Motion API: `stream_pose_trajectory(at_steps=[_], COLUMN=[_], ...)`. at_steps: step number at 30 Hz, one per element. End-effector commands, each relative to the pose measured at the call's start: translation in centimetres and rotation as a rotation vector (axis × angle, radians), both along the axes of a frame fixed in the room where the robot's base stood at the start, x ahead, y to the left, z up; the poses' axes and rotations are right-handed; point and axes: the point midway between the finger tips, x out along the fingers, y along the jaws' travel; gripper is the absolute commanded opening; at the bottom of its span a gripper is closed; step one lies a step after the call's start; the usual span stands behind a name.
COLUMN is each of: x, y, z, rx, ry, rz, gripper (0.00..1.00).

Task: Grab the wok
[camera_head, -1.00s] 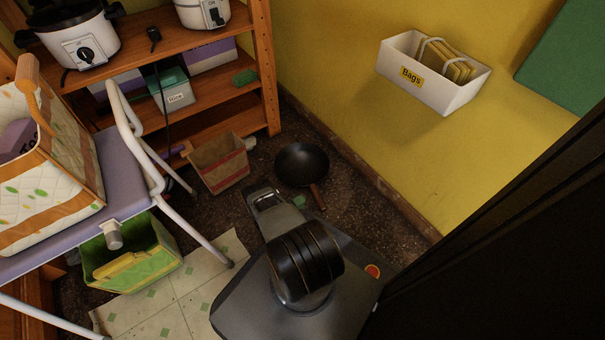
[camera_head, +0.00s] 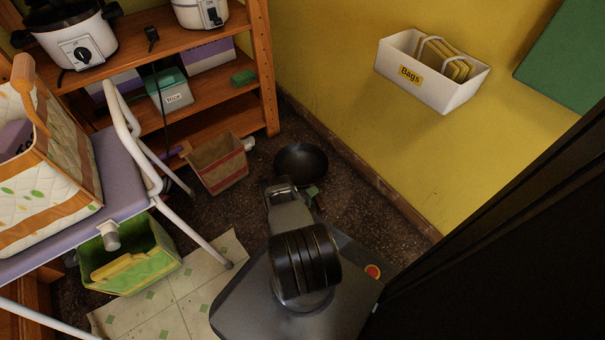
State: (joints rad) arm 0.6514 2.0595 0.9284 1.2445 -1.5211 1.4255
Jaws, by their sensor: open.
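The dark wok (camera_head: 301,160) lies on the speckled floor near the yellow wall. Its pan shows beyond my arm, while its handle is mostly hidden behind the arm. My gripper (camera_head: 309,191) is at the near side of the wok, over the handle area. Only a small part of it shows past my arm link, and its fingertips are hard to make out. It is open, and the wok rests on the floor. I cannot tell whether the gripper touches the handle.
A striped paper bin (camera_head: 218,163) stands left of the wok, before a wooden shelf (camera_head: 272,100). A purple folding chair (camera_head: 122,178) and a green bin (camera_head: 130,262) are at the left. A white bag holder (camera_head: 430,77) hangs on the wall. A dark panel (camera_head: 500,260) blocks the right.

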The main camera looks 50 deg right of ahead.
Motion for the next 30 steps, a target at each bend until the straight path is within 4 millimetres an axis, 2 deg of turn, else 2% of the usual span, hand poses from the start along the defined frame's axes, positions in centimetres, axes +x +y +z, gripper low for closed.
stream_pose_trajectory(at_steps=[2,20,30], x=[0.01,0.01,0.00], y=[0.01,0.03,0.03], z=[0.01,0.01,0.01], rx=[0.000,0.000,0.000], ry=[0.000,0.000,0.000], rz=[0.000,0.000,-0.001], gripper=[0.58,0.00,0.00])
